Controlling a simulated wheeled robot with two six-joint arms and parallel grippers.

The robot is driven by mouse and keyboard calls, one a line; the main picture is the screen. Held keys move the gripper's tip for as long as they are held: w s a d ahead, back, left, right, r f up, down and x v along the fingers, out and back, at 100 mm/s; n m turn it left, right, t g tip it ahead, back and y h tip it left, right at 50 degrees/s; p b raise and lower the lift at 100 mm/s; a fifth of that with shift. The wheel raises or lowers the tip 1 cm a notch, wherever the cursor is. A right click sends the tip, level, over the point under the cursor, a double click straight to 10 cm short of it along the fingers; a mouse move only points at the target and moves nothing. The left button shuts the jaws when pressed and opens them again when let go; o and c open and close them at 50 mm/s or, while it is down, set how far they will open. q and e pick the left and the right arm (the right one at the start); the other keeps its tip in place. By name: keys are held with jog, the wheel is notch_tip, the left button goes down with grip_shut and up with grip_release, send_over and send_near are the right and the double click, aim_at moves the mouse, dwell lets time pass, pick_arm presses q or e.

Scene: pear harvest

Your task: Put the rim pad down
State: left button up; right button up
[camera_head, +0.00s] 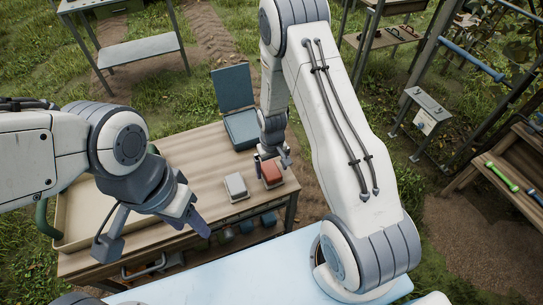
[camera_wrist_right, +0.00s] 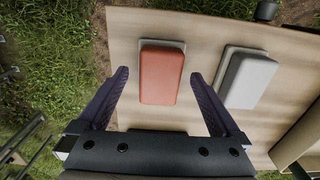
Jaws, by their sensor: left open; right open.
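A red pad (camera_head: 271,172) lies on a pale base plate on the wooden table (camera_head: 205,150). A grey-white pad (camera_head: 236,185) lies on its own plate beside it, to the left. I cannot tell which of the two is called the rim pad. My right gripper (camera_head: 270,160) is open just above the red pad. In the right wrist view its fingers stand apart on either side of the red pad (camera_wrist_right: 161,78), with gaps showing; the grey-white pad (camera_wrist_right: 248,80) is to the right. My left gripper (camera_head: 194,222) is open and empty over the table's front left.
An open blue case (camera_head: 240,127) stands at the table's back edge. A shallow beige tray (camera_head: 78,228) is on the left. Several small items sit on a shelf under the front edge. A rack with tools (camera_head: 510,178) stands at far right.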

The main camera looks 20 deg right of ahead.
aim_at(271, 172)
notch_tip(271, 172, up, 8)
jog(key=shift+f+b, duration=0.25)
jog(key=shift+b, duration=0.55)
jog(key=s+a+r+n, duration=0.3)
jog(key=s+a+r, duration=0.5)
jog(key=a+r, duration=0.35)
jog(key=s+a+r+n, duration=0.1)
jog(key=s+r+n, duration=0.1)
jog(key=s, duration=0.5)
jog(key=s+a+r+n+y, duration=0.1)
jog(key=s+r, duration=0.3)
jog(key=s, duration=0.4)
jog(key=shift+s+a+r+n, duration=0.15)
jog(key=shift+a+r+n, duration=0.2)
jog(key=shift+r+n, duration=0.05)
jog(key=shift+f+b, duration=0.95)
jog(key=shift+b, duration=0.05)
